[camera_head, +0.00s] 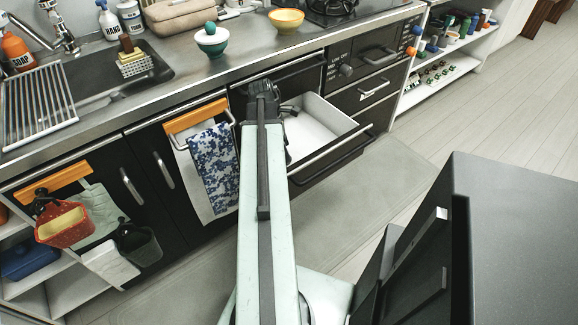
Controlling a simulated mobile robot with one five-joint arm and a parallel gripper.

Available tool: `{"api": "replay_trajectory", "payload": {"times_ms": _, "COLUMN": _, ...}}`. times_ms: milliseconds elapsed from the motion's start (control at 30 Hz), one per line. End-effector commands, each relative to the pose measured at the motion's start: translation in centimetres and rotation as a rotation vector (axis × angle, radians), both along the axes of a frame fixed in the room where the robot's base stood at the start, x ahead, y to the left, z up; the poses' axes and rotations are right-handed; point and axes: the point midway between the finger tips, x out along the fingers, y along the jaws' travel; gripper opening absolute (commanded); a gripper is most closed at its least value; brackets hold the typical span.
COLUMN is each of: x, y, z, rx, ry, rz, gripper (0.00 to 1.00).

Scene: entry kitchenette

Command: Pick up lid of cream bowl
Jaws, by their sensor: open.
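A cream bowl (212,50) stands on the steel counter, right of the sink. My gripper (264,88) is at the end of my raised arm, in front of the counter edge and over the left side of the open drawer. It is apart from the lid, which is up and to its left in the picture. My gripper is open, seen from behind; its fingertips are small and dark, and nothing shows held in it.
An open, empty-looking drawer (312,127) juts out below the counter. A yellow bowl (286,20) stands right of the cream bowl, near the stove (330,8). A tan bag (182,14) lies behind the lid. The sink (105,80) is left. Towels (212,165) hang on the cabinet front.

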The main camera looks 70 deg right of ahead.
Motion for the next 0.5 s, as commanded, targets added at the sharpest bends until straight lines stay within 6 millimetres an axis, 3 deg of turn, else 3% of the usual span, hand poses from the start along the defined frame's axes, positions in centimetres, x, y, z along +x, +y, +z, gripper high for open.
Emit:
{"api": "replay_trajectory", "payload": {"times_ms": 167, "x": -0.2, "y": -0.1, "z": -0.8, "rx": 0.000, "ry": 0.000, "rz": -0.002, "gripper": 0.56}}
{"api": "replay_trajectory", "payload": {"times_ms": 400, "x": -0.6, "y": -0.4, "z": -4.9, "rx": -0.001, "ry": 0.000, "rz": -0.004, "gripper": 0.56}}
{"api": "replay_trajectory", "payload": {"times_ms": 500, "x": -0.9, "y": -0.6, "z": -5.5, "rx": -0.001, "ry": 0.000, "rz": -0.004, "gripper": 0.56}}
